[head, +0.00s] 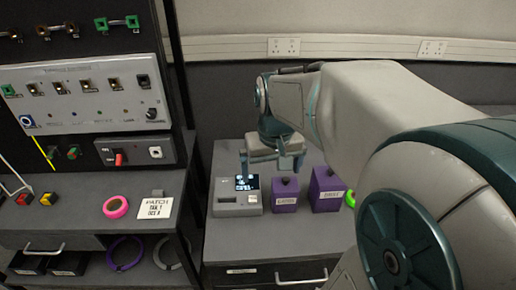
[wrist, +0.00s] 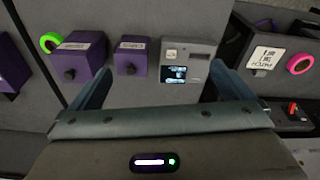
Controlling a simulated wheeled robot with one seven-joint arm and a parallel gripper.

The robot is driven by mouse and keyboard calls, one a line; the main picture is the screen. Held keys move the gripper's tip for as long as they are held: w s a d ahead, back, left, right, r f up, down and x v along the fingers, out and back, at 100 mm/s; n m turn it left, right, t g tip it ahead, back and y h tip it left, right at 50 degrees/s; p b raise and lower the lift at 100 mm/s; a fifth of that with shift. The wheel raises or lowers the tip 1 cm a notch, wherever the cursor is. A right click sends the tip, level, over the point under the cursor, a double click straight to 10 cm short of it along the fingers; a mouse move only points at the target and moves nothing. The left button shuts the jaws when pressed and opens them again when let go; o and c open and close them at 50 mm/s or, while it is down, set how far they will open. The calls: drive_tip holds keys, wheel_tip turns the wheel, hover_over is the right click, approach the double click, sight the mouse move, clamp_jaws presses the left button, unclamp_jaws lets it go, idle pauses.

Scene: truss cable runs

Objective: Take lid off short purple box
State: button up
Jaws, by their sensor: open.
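The short purple box (head: 286,198) stands on the grey cabinet top, with a dark knob on its lid and a label on its front. A taller purple box (head: 326,192) stands to its right. My gripper (head: 271,165) is open and empty above the cabinet, over the area of the grey label device and the short box. In the wrist view, my gripper (wrist: 155,85) has its fingers spread apart. The short purple box (wrist: 131,57) shows beyond them, left of the device, with its knob visible. The taller box (wrist: 82,58) is farther left. Neither box is touched.
A grey device with a small screen (head: 238,198) stands left of the short box. A green ring (head: 350,198) lies by the taller box. A pink tape roll (head: 116,207) and a printed card (head: 155,208) lie on the left shelf. The cabinet front (head: 232,244) is clear.

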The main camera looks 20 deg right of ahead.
drive_tip(key=w+d+f+m+g, duration=0.2)
drive_tip(key=w+d+f, duration=0.1)
drive_tip(key=w+d, duration=0.6)
hover_over(286, 187)
drive_tip(key=f, duration=0.9)
drive_tip(key=shift+s+a, duration=0.1)
drive_tip(key=shift+a, duration=0.15)
drive_tip(key=shift+d+f+p, duration=0.15)
drive_tip(key=shift+f+p, duration=0.1)
drive_tip(key=shift+f, duration=1.1)
drive_tip(key=shift+d+f+p, duration=0.1)
drive_tip(key=shift+f+p, duration=0.1)
drive_tip(key=shift+f, duration=1.1)
drive_tip(key=c, duration=1.1)
